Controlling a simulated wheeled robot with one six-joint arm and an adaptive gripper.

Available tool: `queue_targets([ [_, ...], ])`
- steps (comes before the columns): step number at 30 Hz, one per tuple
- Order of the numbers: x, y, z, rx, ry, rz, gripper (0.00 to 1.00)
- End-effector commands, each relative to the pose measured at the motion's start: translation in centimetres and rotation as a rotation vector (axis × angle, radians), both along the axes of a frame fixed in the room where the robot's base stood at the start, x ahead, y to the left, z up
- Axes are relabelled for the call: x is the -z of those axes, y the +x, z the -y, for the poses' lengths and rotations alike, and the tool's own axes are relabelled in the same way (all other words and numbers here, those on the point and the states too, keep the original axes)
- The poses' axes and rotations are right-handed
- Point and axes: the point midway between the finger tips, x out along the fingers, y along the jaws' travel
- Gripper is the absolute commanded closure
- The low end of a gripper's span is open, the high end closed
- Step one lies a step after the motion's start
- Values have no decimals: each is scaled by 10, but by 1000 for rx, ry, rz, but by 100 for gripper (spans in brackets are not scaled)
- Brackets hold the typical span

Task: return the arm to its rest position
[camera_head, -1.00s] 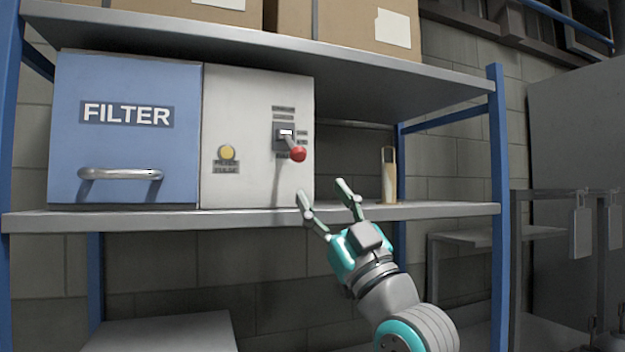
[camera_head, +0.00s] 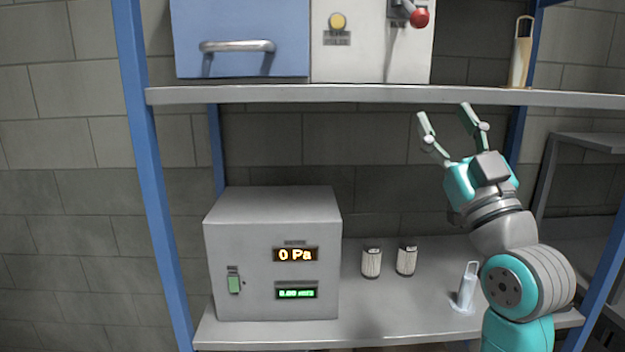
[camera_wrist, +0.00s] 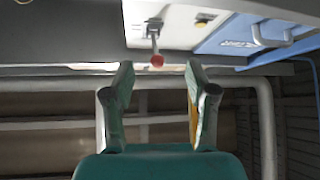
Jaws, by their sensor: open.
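My gripper (camera_head: 446,120) is open and empty, pointing up at the right of the head view, in front of the upper shelf's front edge. In the wrist view my gripper (camera_wrist: 158,90) shows its two fingers spread apart with nothing between them. A lever with a red knob (camera_head: 420,17) on the grey panel (camera_head: 360,50) stands up and left of the gripper, apart from it. The red knob also shows in the wrist view (camera_wrist: 157,61), beyond the fingertips.
A shelf (camera_head: 300,94) holds the blue filter box (camera_head: 240,25) and a tall pale holder (camera_head: 521,55). On the lower shelf (camera_head: 260,335) stand a grey box with displays (camera_head: 270,300), two small canisters (camera_head: 371,263) (camera_head: 406,260) and a white holder (camera_head: 467,285). Blue posts (camera_head: 150,180) flank the rack.

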Motion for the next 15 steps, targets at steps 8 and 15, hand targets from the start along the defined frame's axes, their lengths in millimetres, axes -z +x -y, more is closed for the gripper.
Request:
queue_targets([
  [8,126,6,4,15,81,-140,43],
  [15,225,-10,3,35,135,-251,43],
])
